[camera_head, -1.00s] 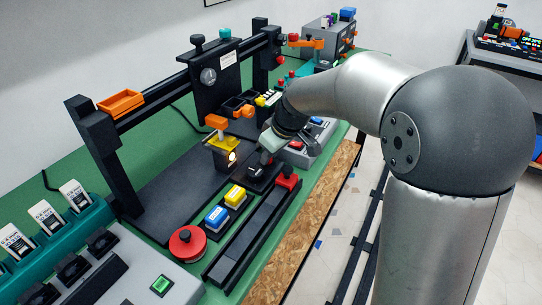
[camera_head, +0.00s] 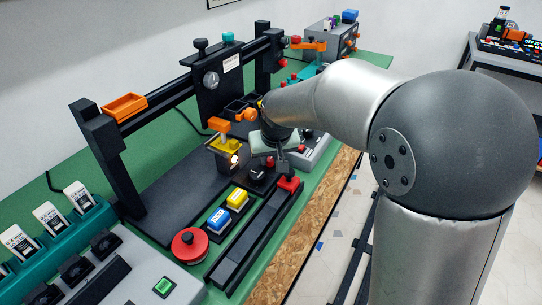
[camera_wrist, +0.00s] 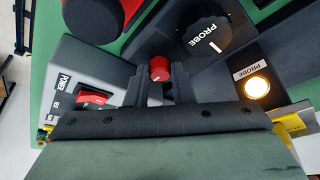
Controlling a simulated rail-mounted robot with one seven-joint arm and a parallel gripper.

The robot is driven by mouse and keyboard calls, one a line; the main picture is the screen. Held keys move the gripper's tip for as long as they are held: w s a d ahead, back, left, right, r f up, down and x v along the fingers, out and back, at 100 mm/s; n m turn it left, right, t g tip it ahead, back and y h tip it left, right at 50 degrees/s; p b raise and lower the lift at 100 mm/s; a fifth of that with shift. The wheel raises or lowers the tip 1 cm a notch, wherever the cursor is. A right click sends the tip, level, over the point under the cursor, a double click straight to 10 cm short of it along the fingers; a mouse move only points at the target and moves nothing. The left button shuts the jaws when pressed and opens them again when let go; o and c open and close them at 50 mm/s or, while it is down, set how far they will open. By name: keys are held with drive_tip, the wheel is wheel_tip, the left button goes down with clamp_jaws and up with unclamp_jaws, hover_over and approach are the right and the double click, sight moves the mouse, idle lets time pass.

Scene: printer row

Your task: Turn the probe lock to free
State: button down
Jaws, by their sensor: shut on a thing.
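My gripper (camera_wrist: 160,82) is shut on a small red knob (camera_wrist: 159,68). The knob shows between the fingertips in the wrist view. In the head view my gripper (camera_head: 277,160) points down over the bench; its grip is mostly hidden there. A round black knob (camera_wrist: 203,38) labelled PROBE, with a white pointer line, stands just up and right of the fingers, apart from them. A lit lamp (camera_wrist: 257,87) labelled PROBE is to the right. I cannot read any lock or free marking.
A red rocker (camera_wrist: 92,98) on a grey POWER panel lies left of the fingers. A red block (camera_head: 289,184) sits on a black rail close to my gripper. Yellow (camera_head: 237,198) and blue (camera_head: 218,218) buttons and a red mushroom button (camera_head: 189,243) stand nearer. A black gantry rises behind.

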idle(0.4)
drive_tip(key=c, duration=1.3)
unclamp_jaws()
drive_tip(key=shift+o, duration=0.2)
drive_tip(key=p+v, duration=0.1)
drive_tip(key=v, duration=1.6)
drive_tip(key=shift+r, duration=0.25)
drive_tip(key=s+d+f+m+g+p, duration=0.1)
drive_tip(key=s+d+f+p, duration=0.1)
drive_tip(key=s, duration=0.5)
drive_tip(key=s+d+f+g+p, duration=0.1)
drive_tip(key=s+d+f+p, duration=0.2)
drive_tip(key=s+d+f, duration=0.2)
drive_tip(key=s+d+f+m+g+h+p, duration=0.1)
drive_tip(key=s+d+f+g+p, duration=0.1)
drive_tip(key=s+d, duration=0.4)
drive_tip(key=s+f, duration=0.1)
drive_tip(key=s, duration=0.2)
drive_tip(key=shift+s+f+m+p, duration=0.15)
drive_tip(key=shift+f+m+p, duration=0.15)
